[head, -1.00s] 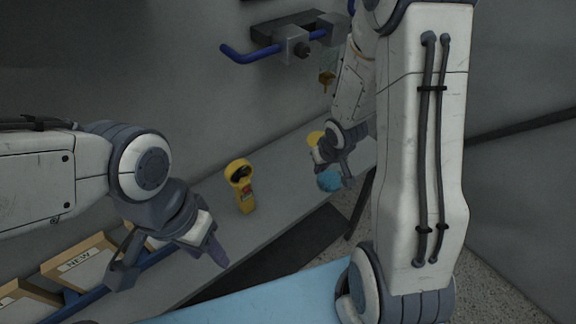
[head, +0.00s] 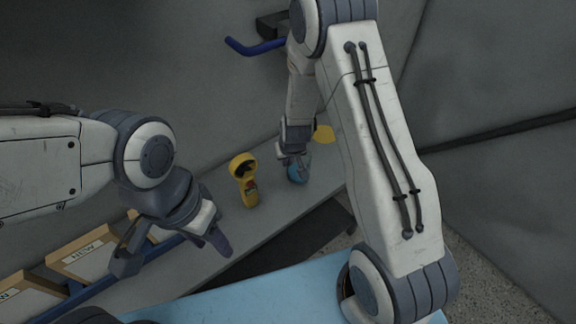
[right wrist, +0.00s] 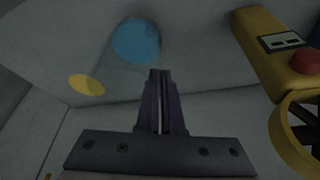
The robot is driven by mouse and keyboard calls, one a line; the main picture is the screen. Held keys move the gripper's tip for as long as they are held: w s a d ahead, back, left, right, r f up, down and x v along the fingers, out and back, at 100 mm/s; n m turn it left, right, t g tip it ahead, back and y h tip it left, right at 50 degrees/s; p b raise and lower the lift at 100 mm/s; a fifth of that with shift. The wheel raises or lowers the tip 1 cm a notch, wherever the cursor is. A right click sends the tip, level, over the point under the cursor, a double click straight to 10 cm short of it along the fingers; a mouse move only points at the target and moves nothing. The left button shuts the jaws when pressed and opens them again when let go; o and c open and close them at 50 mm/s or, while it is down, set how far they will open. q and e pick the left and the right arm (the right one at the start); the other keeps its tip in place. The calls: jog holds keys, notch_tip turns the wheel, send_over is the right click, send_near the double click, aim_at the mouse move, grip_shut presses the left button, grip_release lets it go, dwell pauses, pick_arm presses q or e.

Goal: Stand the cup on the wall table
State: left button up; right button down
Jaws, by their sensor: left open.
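The cup shows as a blue round end (head: 297,174) under my right gripper (head: 294,160) in the head view. In the right wrist view its blue end (right wrist: 137,40) lies just past my fingertips, and a faint see-through body seems to run towards a yellow disc (right wrist: 86,84). My right fingers (right wrist: 161,73) are nearly together, apparently on the cup's edge; the contact is unclear. The cup looks tilted, over the grey wall table (head: 290,215); I cannot tell if it touches. My left gripper (head: 170,250) is open and empty at the left.
A yellow hand-held device (head: 246,180) stands on the wall table, left of the cup; it is close at the right in the right wrist view (right wrist: 285,60). Wooden boxes (head: 85,255) sit at the left. A blue handle (head: 250,46) sticks out from the wall. A light-blue surface (head: 260,295) is in front.

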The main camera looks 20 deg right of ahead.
aim_at(288, 168)
notch_tip(288, 168, down, 3)
jog(key=shift+f+p, duration=0.2)
jog(key=shift+p, duration=0.1)
jog(key=shift+f, duration=0.15)
jog(key=c, duration=1.1)
grip_release()
jog(key=shift+o, duration=0.2)
